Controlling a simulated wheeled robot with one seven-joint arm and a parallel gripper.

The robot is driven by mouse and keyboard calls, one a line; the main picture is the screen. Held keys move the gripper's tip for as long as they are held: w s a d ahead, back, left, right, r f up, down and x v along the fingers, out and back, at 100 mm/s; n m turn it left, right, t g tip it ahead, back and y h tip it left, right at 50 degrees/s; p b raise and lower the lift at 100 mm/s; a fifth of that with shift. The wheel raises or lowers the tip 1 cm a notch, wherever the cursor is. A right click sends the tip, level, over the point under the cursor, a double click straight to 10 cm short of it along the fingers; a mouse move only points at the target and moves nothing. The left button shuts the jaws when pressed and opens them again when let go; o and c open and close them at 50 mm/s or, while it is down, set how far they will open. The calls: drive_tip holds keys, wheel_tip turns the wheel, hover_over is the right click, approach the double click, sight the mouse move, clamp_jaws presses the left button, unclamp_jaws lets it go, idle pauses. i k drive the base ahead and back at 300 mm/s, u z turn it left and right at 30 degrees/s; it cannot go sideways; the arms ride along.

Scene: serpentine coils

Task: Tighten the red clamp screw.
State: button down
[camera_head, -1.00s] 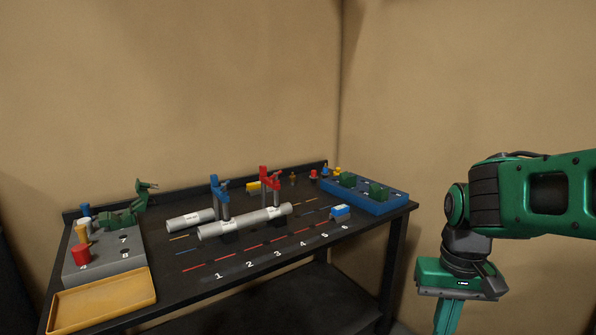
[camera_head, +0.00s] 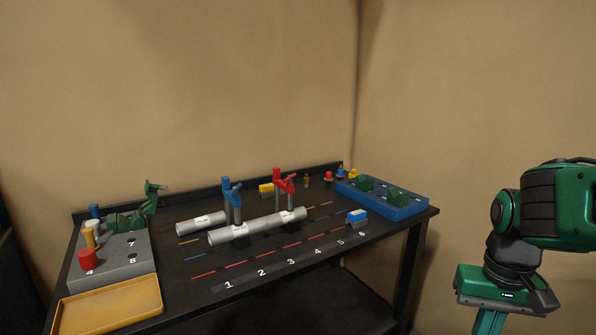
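The red clamp (camera_head: 283,180) stands toward the back of the dark table, over the right part of a grey-white pipe (camera_head: 258,226). Its screw (camera_head: 291,178) seems to be the small red piece at its upper right, too small to tell how far it is turned. A blue clamp (camera_head: 231,190) stands to its left over the same pipe. My gripper (camera_head: 488,322) hangs at the lower right, off the table's right side and far from the red clamp. Its fingertips are cut off by the bottom edge, so its opening is hidden.
A second pipe (camera_head: 201,223) lies behind left. A grey block with pegs (camera_head: 140,262) and a yellow tray (camera_head: 108,303) stand at left. A blue tray with green parts (camera_head: 383,203) stands at right. A small blue block (camera_head: 357,216) lies near the numbered lines.

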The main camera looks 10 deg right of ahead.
sight(289, 178)
drive_tip(key=i, duration=0.85)
